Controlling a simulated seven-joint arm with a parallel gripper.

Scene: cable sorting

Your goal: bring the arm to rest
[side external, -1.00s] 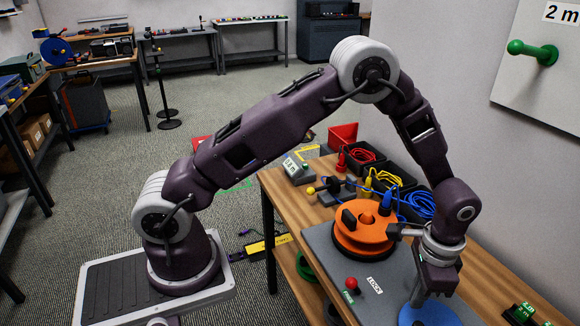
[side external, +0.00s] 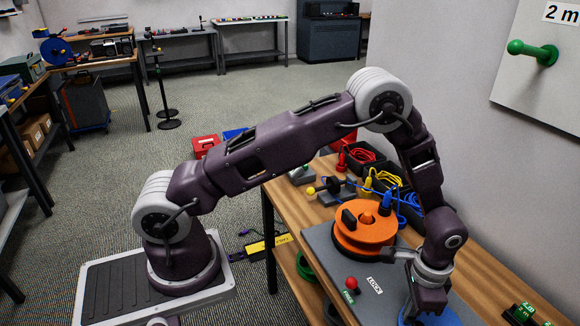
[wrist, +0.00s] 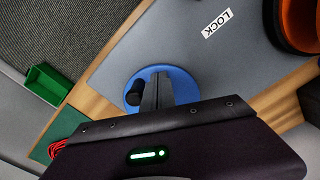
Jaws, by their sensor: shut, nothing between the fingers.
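My gripper (side external: 414,316) hangs low over the front of the grey board (side external: 326,250), by the blue disc (side external: 446,318) at the bottom of the side view. In the wrist view its fingers (wrist: 157,90) are together and empty, in front of the blue disc (wrist: 186,86). A black knob (wrist: 134,95) shows at the left of the disc. I cannot tell whether the fingertips touch the disc. My arm arches over the bench from its base, and my wrist hides part of the board.
An orange reel (side external: 362,240) stands close left of my wrist. A red button (side external: 352,283) and a LOCK label (side external: 374,285) are on the board. Black bins with red, yellow and blue cables (side external: 412,200) lie behind. A wall panel with a green peg (side external: 535,51) is at right.

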